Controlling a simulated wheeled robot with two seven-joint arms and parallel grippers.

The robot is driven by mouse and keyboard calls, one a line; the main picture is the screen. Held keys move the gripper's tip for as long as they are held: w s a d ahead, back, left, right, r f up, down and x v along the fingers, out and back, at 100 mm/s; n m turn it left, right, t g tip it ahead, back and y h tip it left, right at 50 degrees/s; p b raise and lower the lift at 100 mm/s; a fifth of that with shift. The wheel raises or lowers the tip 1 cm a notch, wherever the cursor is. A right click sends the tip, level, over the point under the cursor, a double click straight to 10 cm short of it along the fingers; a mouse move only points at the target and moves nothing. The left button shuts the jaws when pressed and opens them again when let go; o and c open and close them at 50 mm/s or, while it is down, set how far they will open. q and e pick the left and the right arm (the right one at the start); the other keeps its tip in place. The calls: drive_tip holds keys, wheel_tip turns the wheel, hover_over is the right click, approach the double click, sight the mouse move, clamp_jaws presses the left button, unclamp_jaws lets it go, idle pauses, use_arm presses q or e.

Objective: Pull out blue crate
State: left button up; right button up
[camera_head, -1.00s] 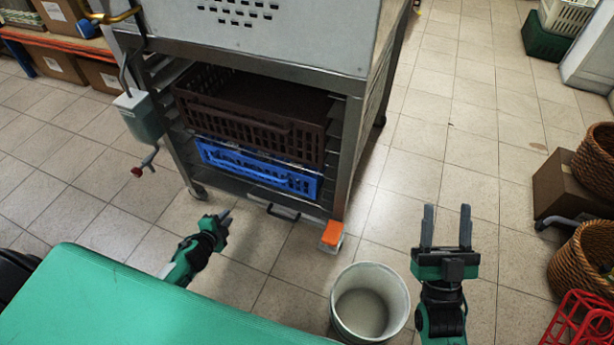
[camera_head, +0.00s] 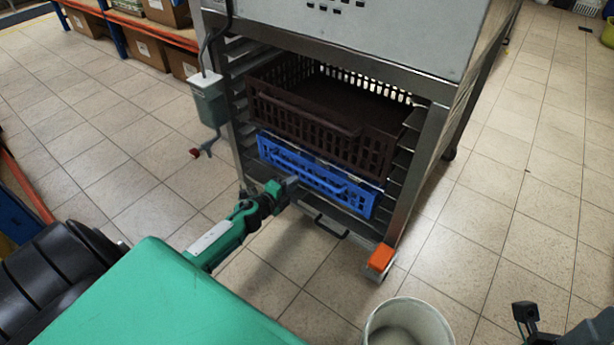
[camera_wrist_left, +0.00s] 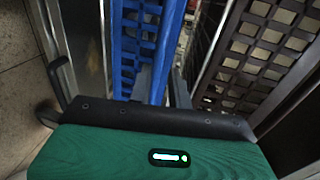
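The blue crate (camera_head: 312,178) sits in the metal rack, below a dark brown crate, with its slotted front facing me. My left gripper (camera_head: 290,184) is at the left part of the blue crate's front. In the left wrist view the blue crate's front wall (camera_wrist_left: 127,45) runs down to my left gripper (camera_wrist_left: 163,86). The two grey fingers stand apart, one on each side of the blue edge; I cannot tell whether they touch it.
The dark brown crate (camera_head: 310,125) is just above the blue one. The metal rack (camera_head: 415,170) has an orange block (camera_head: 381,257) at its front corner. A pale bucket (camera_head: 408,325) stands on the floor in front.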

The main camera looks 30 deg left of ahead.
sight(306, 172)
use_arm(q)
drive_tip(key=b+x, duration=0.2)
drive_tip(key=x, duration=0.6)
drive_tip(key=shift+f, duration=0.1)
clamp_jaws()
